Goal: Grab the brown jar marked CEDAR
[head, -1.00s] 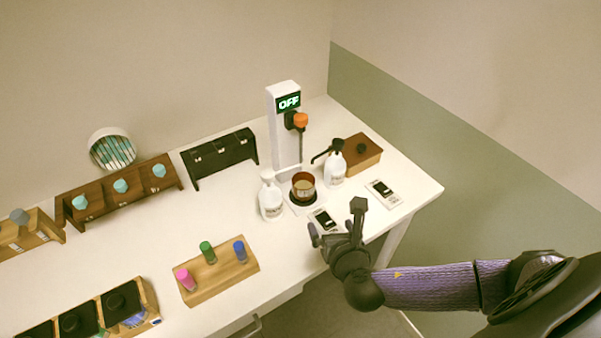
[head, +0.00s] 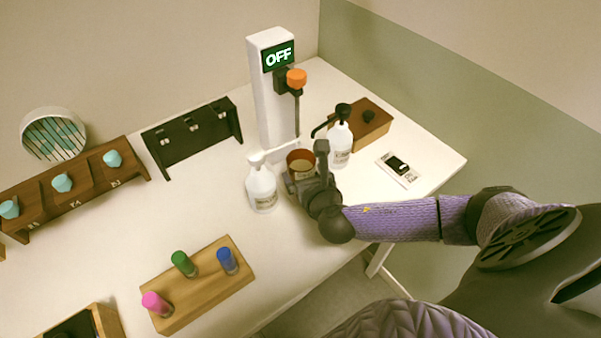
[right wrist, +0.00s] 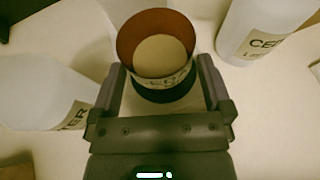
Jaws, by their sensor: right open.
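The brown jar (head: 299,161) stands under the white dispenser stand, partly hidden behind my right gripper in the head view. In the right wrist view the jar (right wrist: 157,48) is open at the top, brown inside with pale contents. A light label on its front is only partly readable. My right gripper (head: 305,168) is open, its two fingers (right wrist: 162,88) spread to either side of the jar's near side. Contact with the jar cannot be made out. My left gripper is not in view.
White pump bottles flank the jar, one at left (head: 261,186) and one at right (head: 340,147). The dispenser stand (head: 270,105) reads OFF. A wooden box (head: 367,128) and a card (head: 399,170) are at right. A block with colored vials (head: 205,290) is at front.

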